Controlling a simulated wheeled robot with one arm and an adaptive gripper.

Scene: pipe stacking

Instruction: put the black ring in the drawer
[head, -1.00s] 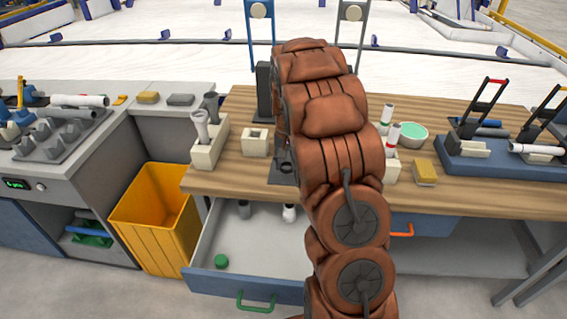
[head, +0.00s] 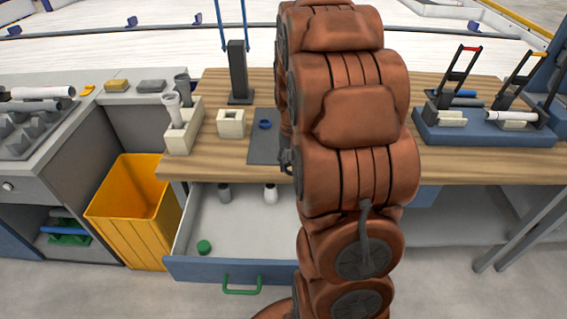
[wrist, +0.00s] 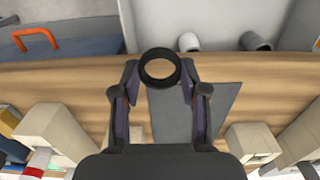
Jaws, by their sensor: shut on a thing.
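The black ring (wrist: 160,67) is held between the fingertips of my gripper (wrist: 160,85) in the wrist view. The ring is over the wooden tabletop, near its front edge. The open drawer (head: 245,235) shows in the head view below the table, with a white inside and a blue front with a green handle. In the wrist view the drawer (wrist: 221,30) lies just past the table edge, above the ring in the picture. In the head view my arm hides the ring and nearly all of my gripper, and the drawer's right part.
The drawer holds a grey fitting (head: 224,193), a white fitting (head: 271,193) and a green cap (head: 204,247). A blue ring (head: 265,124) lies on a grey mat (head: 262,150). Beige blocks (head: 231,123) stand nearby. A yellow bin (head: 130,215) is left of the drawer.

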